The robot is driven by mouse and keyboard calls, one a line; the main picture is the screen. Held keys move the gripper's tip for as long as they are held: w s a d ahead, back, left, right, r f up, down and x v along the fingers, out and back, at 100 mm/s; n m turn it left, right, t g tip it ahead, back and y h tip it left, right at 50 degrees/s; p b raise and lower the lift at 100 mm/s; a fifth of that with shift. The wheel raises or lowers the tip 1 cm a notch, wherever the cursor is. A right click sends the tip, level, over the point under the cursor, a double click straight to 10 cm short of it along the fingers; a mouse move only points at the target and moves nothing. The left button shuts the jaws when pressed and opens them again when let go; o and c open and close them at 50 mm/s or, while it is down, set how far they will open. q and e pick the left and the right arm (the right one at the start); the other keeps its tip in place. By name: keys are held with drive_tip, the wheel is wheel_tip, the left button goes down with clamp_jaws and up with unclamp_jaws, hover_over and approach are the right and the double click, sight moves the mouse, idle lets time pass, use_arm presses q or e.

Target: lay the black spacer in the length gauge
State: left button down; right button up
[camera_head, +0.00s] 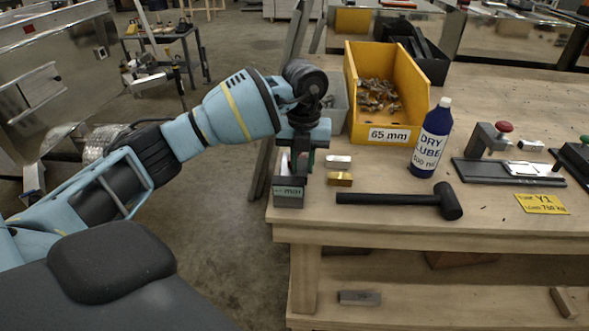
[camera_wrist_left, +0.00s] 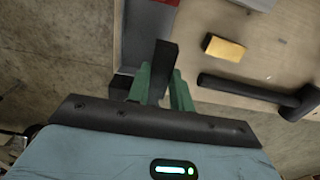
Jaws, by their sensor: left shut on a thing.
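My left gripper (camera_head: 301,163) hangs pointing down at the table's left front corner. In the left wrist view its green fingers (camera_wrist_left: 164,88) are shut on the black spacer (camera_wrist_left: 163,62), a dark bar that sticks out beyond them. A grey channel-like piece with a dark, labelled front block (camera_head: 289,197) sits right under the gripper and appears to be the length gauge; its grey body (camera_wrist_left: 147,32) shows just beyond the spacer. I cannot tell whether the spacer touches it. My right gripper is not in view.
A brass block (camera_head: 339,179), a white block (camera_head: 338,161) and a black mallet (camera_head: 405,199) lie right of the gripper. Behind are a yellow bin (camera_head: 388,134) and a blue-and-white bottle (camera_head: 430,142). A red-knobbed fixture (camera_head: 508,172) stands further right. The table edge is close.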

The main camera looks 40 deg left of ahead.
sight(294, 183)
use_arm(q)
drive_tip(key=shift+w+a+f, duration=0.1)
drive_tip(key=shift+a, duration=1.1)
wheel_tip(294, 183, down, 3)
drive_tip(key=shift+r, duration=0.1)
drive_tip(key=shift+f, duration=0.35)
drive_tip(key=shift+f, duration=0.2)
drive_tip(key=c, duration=1.2)
unclamp_jaws()
drive_tip(key=shift+c, duration=0.2)
drive_tip(key=shift+r, duration=0.15)
wheel_tip(294, 183, up, 12)
